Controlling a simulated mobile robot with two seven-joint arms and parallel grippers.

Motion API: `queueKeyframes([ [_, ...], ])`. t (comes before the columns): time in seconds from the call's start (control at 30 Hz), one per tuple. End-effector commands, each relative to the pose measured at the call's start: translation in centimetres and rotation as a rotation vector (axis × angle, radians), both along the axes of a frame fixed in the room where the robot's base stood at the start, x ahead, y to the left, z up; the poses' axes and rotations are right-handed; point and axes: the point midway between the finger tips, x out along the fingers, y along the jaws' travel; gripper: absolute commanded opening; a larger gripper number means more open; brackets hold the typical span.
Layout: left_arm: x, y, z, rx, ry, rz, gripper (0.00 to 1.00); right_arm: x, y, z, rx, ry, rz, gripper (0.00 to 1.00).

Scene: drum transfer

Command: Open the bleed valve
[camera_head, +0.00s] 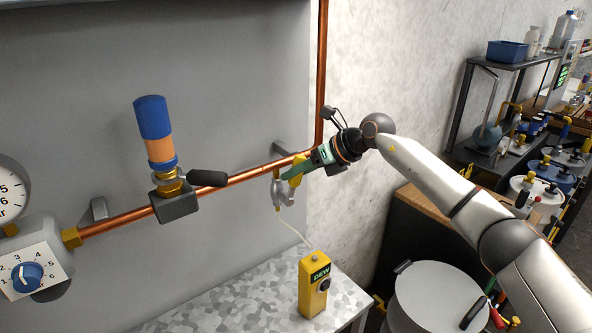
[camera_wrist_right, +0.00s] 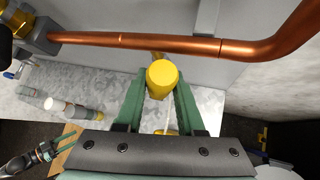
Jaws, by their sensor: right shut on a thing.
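The bleed valve has a yellow knob (camera_head: 294,176) just below the copper pipe, with a small metal fitting (camera_head: 277,192) under the pipe. My right gripper (camera_head: 307,167) reaches it from the right. In the right wrist view the yellow knob (camera_wrist_right: 162,79) sits between the green fingertips (camera_wrist_right: 161,82), which are shut on it. The knob's turn angle is hard to read. My left gripper (camera_wrist_right: 58,146) shows small at the lower left of the right wrist view, its green fingers apart and nothing visible between them. It is outside the head view.
The copper pipe (camera_head: 240,178) runs along the grey panel. A blue and orange cylinder (camera_head: 156,132) with a black lever (camera_head: 207,178) stands on it. A dial (camera_head: 27,277) is at left. A yellow DEW meter (camera_head: 314,285) stands on the speckled bench below, with a thin tube rising toward the valve.

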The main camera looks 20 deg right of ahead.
Motion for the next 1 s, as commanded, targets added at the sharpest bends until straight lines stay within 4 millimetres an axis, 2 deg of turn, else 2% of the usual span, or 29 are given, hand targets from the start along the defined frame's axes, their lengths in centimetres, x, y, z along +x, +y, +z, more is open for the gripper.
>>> queueKeyframes([
  [0.5,-0.01,0.0,0.17,0.0,0.0,0.0,0.5,-0.04,0.07,-0.05,-0.021,-0.005,0.003,0.0],
  [0.53,-0.01,0.0,0.17,0.0,0.0,0.0,0.5,-0.04,0.07,-0.05,-0.021,-0.005,0.003,0.38],
  [0.8,-0.01,0.0,0.17,0.0,0.0,0.0,0.5,-0.02,0.02,-0.01,-0.02,-0.006,0.002,0.67],
  [1.0,-0.01,0.0,0.16,0.0,0.0,0.0,0.5,-0.01,-0.02,0.01,-0.02,-0.006,0.001,0.67],
])
